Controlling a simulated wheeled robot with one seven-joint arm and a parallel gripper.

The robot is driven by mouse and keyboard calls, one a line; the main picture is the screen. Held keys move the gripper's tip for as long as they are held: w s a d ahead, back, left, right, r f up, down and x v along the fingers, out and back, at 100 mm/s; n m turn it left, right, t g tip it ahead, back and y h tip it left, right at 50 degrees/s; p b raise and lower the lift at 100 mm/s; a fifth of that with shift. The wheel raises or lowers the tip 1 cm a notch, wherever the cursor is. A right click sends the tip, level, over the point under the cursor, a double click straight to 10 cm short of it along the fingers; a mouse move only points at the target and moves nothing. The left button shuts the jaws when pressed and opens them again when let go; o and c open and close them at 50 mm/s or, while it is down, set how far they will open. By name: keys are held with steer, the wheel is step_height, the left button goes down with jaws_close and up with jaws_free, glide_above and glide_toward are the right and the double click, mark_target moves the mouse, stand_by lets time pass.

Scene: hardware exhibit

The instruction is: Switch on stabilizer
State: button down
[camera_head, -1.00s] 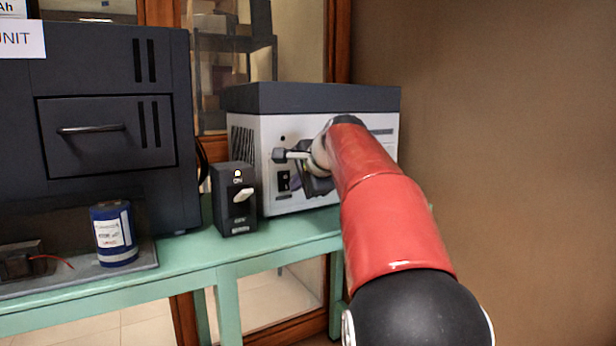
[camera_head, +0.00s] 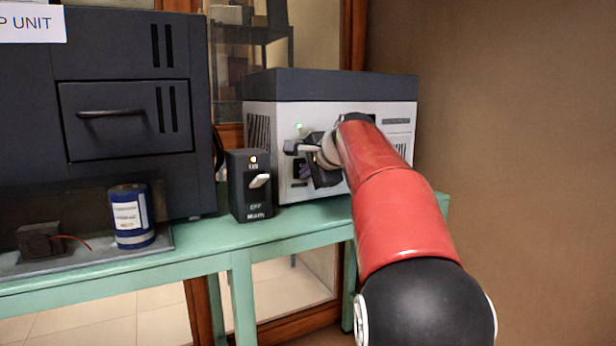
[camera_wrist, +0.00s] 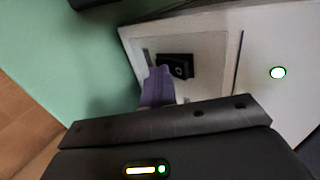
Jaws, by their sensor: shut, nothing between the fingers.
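The stabilizer (camera_head: 330,90) is a white box with a dark grey top, on the right of the green bench. A round lamp (camera_head: 299,127) on its front glows green; it also shows lit in the wrist view (camera_wrist: 278,72). Its black rocker switch (camera_wrist: 180,66) sits in a pale panel in the wrist view; in the head view my gripper covers it. My gripper (camera_head: 306,171) is at the stabilizer's front, shut and empty. Its purple fingers (camera_wrist: 158,88) are close beside the rocker switch; I cannot tell whether they touch it.
A black MAIN switch box (camera_head: 250,205) with a pale lever and a lit lamp stands left of the stabilizer. A large dark cabinet (camera_head: 120,40) and a blue cylinder (camera_head: 131,217) are further left. The green bench (camera_head: 190,255) has a bare front strip. A brown wall is at right.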

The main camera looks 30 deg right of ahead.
steer(key=shift+r+p, duration=0.85)
steer(key=shift+p, duration=0.05)
